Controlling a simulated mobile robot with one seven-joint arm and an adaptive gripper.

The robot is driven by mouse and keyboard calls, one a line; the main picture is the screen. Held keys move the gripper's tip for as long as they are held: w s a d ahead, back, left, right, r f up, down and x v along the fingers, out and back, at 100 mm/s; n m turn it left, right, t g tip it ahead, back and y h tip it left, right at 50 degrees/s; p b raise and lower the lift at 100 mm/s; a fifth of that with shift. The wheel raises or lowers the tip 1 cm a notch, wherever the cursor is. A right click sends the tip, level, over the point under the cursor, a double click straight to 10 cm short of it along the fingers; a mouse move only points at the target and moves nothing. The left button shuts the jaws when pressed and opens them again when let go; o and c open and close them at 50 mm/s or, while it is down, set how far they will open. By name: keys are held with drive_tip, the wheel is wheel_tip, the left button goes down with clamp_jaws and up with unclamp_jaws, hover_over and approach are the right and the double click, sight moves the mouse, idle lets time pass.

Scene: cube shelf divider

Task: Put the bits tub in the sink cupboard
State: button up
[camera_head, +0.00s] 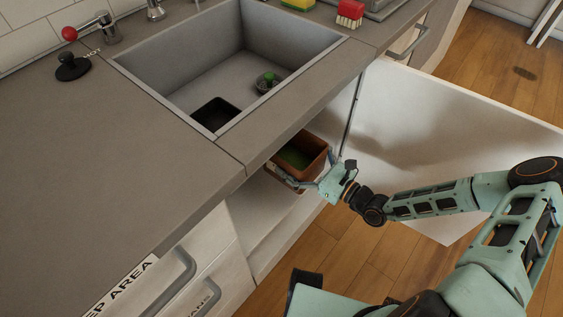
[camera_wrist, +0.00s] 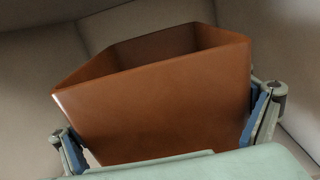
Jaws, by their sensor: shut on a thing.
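The bits tub (camera_head: 310,148) is an orange-brown open-topped box with something green inside. It is at the opening of the sink cupboard (camera_head: 268,222), below the counter edge. My gripper (camera_head: 302,183) is shut on the tub, with a finger at each side. In the wrist view the tub (camera_wrist: 165,105) fills the middle, between the blue-padded fingertips of my gripper (camera_wrist: 160,135). Its far rim is up and its inside looks dark. I cannot tell whether its base rests on the cupboard floor.
The cupboard door (camera_head: 450,130) stands wide open on the right, beside my arm. The sink (camera_head: 215,75) and counter (camera_head: 130,150) lie above the cupboard. Closed drawers with handles (camera_head: 180,280) are at the left. The white cupboard floor left of the tub looks clear.

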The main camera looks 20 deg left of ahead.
sight(284, 149)
drive_tip(key=w+a+f+b, duration=0.1)
drive_tip(key=w+f, duration=0.1)
drive_tip(key=w+a+f+b, duration=0.1)
drive_tip(key=w+a+f, duration=0.1)
drive_tip(key=w+a+f+b, duration=0.1)
drive_tip(key=w+f, duration=0.1)
drive_tip(key=shift+a+f, duration=0.35)
drive_tip(key=shift+w+a+f+b, duration=0.15)
drive_tip(key=shift+f+b, duration=0.45)
drive_tip(key=shift+f, duration=0.3)
drive_tip(key=shift+w+f+b, duration=0.1)
drive_tip(key=shift+f+b, duration=0.5)
drive_tip(key=shift+f, duration=0.3)
drive_tip(key=shift+f, duration=0.15)
drive_tip(key=o, duration=1.2)
drive_tip(key=p+v, duration=0.2)
drive_tip(key=v, duration=1)
drive_tip(key=shift+p, duration=0.3)
